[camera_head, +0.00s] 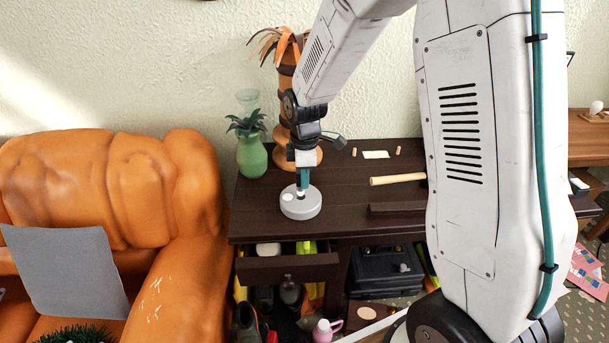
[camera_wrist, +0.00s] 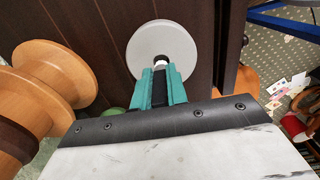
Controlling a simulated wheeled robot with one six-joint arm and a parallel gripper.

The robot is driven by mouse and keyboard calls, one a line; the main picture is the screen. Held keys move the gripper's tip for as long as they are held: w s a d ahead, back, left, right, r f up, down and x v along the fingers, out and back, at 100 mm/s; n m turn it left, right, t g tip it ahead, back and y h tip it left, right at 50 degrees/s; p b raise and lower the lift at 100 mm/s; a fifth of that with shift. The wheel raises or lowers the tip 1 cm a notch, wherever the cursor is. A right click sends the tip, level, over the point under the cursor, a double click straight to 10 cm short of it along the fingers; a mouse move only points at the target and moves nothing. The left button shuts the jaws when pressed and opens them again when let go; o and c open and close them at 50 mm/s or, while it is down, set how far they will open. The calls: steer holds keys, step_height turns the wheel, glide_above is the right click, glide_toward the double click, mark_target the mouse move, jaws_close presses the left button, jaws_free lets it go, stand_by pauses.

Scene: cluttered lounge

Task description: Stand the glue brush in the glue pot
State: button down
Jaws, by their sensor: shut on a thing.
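The glue pot (camera_head: 301,208) is a squat, pale grey round pot on the dark table. It also shows in the wrist view (camera_wrist: 150,38), with a dark round opening in its top. My gripper (camera_head: 303,181) points down just above the pot, and its teal fingers show in the wrist view (camera_wrist: 160,82). It is shut on the glue brush, of which only a short whitish piece (camera_wrist: 161,64) shows at the fingertips, by the opening. The rest of the brush is hidden by the fingers. I cannot tell whether its end is inside the opening or just above it.
A green vase (camera_head: 252,157) with a plant and a tall turned wooden piece (camera_head: 309,156) stand close behind my gripper. A pale wooden rod (camera_head: 396,179) and a dark block (camera_head: 396,208) lie to the right. An orange sofa (camera_head: 188,190) is at left. The tabletop left of the pot is clear.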

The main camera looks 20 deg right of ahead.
steer(key=shift+f, duration=1.95)
steer(key=c, duration=1.3)
jaws_free()
step_height(320, 180, up, 8)
steer(key=shift+f, duration=0.1)
